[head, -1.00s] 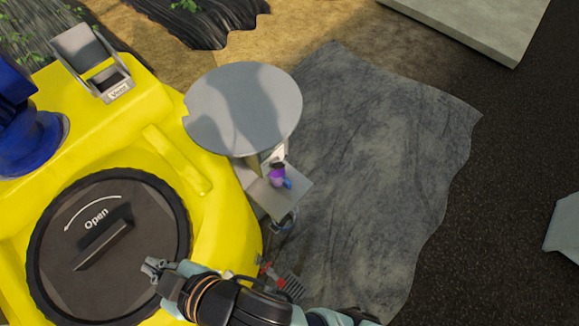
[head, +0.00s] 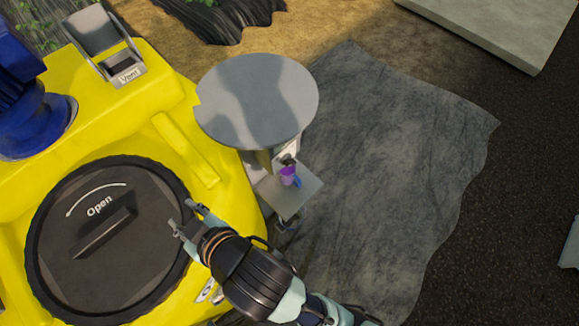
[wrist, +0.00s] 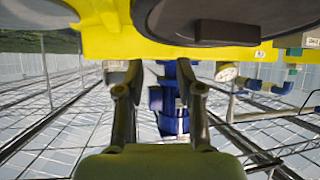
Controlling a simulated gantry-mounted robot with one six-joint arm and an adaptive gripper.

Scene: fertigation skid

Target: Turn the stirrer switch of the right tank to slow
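A yellow tank (head: 165,95) with a round dark lid (head: 145,245) marked "Open" fills the left of the head view. The tank also shows along the top of the wrist view (wrist: 105,38). I cannot make out a stirrer switch or its setting in either view. My gripper (head: 181,219) is over the right edge of the lid in the head view. In the wrist view my gripper (wrist: 160,85) has its two fingers well apart, with nothing held between them.
A blue motor-like unit (head: 25,100) stands on the tank beside a grey "Vent" fitting (head: 108,50). A round grey table (head: 255,105) and a small shelf with a purple cup-like item (head: 288,175) stand right of the tank. A gauge (wrist: 226,72) and blue pipes (wrist: 262,86) show in the wrist view.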

